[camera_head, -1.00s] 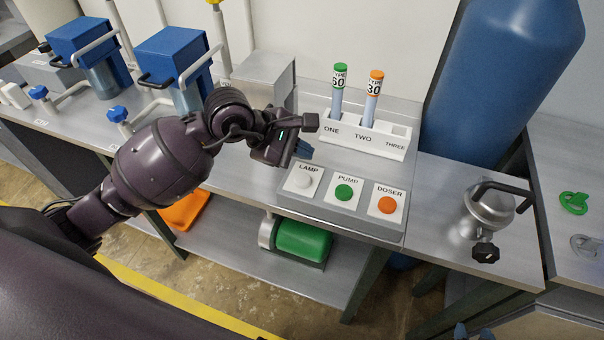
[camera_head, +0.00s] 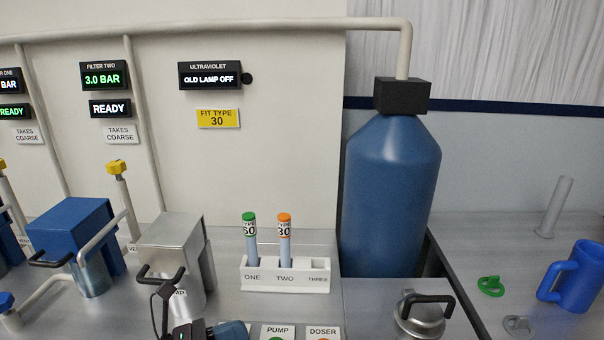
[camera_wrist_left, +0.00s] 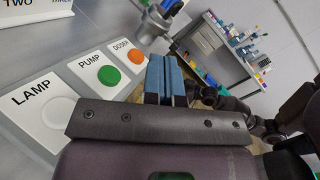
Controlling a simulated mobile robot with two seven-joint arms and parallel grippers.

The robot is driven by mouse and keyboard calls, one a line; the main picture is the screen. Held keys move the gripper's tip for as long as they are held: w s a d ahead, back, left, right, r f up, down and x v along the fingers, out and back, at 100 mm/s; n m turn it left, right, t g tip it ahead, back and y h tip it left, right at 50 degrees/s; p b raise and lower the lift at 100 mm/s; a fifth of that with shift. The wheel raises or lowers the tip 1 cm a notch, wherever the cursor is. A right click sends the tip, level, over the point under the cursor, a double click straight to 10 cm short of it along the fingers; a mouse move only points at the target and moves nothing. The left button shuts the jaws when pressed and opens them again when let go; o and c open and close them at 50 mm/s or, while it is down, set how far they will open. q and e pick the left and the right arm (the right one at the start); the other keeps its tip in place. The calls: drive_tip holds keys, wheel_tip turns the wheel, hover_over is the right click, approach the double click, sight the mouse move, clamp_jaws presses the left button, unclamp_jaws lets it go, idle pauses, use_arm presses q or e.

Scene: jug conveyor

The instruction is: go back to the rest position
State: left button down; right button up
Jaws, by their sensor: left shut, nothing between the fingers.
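My left gripper (camera_head: 230,331) is at the bottom edge of the head view, partly cut off, in front of the rack and at the near side of the metal housing. In the left wrist view its blue fingers (camera_wrist_left: 165,80) are together with nothing between them. They are beside the button panel, clear of the white LAMP button (camera_wrist_left: 58,112), the green PUMP button (camera_wrist_left: 109,74) and the orange DOSER button (camera_wrist_left: 136,56). My right gripper cannot be made out; dark arm parts show at the right of the wrist view.
A white rack (camera_head: 285,285) holds a green-capped tube (camera_head: 250,240) in ONE and an orange-capped tube (camera_head: 285,240) in TWO; THREE is empty. A large blue tank (camera_head: 390,200), a steel lidded vessel (camera_head: 418,320) and a blue jug (camera_head: 575,278) stand to the right. The ultraviolet display (camera_head: 210,75) reads OLD LAMP OFF.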

use_arm(q)
drive_tip(key=s+a+f+n+t+y, duration=0.1)
drive_tip(key=a+f+n+t+y, duration=0.45)
drive_tip(key=n, duration=0.85)
drive_tip(key=s+a+f+n+t+y, duration=0.1)
drive_tip(key=a+f+n+t+y, duration=0.45)
drive_tip(key=n, duration=0.95)
drive_tip(key=s+a+f+n+g+y, duration=0.2)
drive_tip(key=s+f+n+g, duration=0.1)
drive_tip(key=s+f+n, duration=0.2)
drive_tip(key=s+a+f+n+g+y, duration=0.3)
drive_tip(key=s+f+n+g, duration=0.1)
drive_tip(key=f+n, duration=0.4)
drive_tip(key=shift+s+a+f+n+y, duration=0.25)
drive_tip(key=shift+s+f+n+y, duration=0.05)
drive_tip(key=shift+s, duration=0.6)
use_arm(e)
drive_tip(key=shift+w, duration=0.1)
drive_tip(key=shift+w+a+r, duration=0.15)
drive_tip(key=shift+w+r, duration=0.25)
drive_tip(key=shift+w, duration=0.05)
drive_tip(key=shift+s, duration=0.1)
drive_tip(key=shift+s+f, duration=0.4)
drive_tip(key=shift+s, duration=0.05)
